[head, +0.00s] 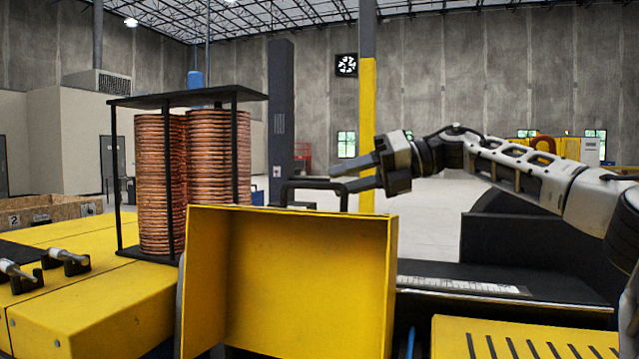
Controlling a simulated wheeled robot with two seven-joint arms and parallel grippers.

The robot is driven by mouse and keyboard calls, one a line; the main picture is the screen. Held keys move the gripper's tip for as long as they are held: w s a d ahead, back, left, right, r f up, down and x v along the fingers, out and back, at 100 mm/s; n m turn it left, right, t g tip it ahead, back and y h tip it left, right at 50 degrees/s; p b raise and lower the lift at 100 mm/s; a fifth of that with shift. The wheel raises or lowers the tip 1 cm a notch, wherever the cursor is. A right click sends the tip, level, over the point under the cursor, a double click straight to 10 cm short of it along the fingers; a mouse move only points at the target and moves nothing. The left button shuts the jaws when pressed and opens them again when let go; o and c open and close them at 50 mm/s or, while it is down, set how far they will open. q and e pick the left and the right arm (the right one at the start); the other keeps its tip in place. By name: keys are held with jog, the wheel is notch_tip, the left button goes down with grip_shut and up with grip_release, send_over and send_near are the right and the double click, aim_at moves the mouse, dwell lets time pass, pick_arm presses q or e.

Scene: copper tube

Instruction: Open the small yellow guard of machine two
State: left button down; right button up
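The small yellow guard (290,285) stands raised in the middle of the head view, its hollow inner side facing me. A black handle (300,184) rises from behind its top edge. My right gripper (342,177) comes in from the right, its dark fingers pointing left at the handle's right end. One finger shows above the other, overlapping the handle's corner in the picture. Whether the fingers touch or clasp the handle cannot be told. My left gripper is not in view.
Copper tube coils (210,165) stand in a black rack behind the guard at left. A yellow machine top (90,290) with metal fittings lies at lower left. A slotted yellow panel (520,338) and a dark machine bed with a scale (455,284) lie at lower right.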

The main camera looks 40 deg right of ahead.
aim_at(329, 184)
jog(key=x, duration=0.5)
jog(key=shift+p, duration=0.4)
grip_shut()
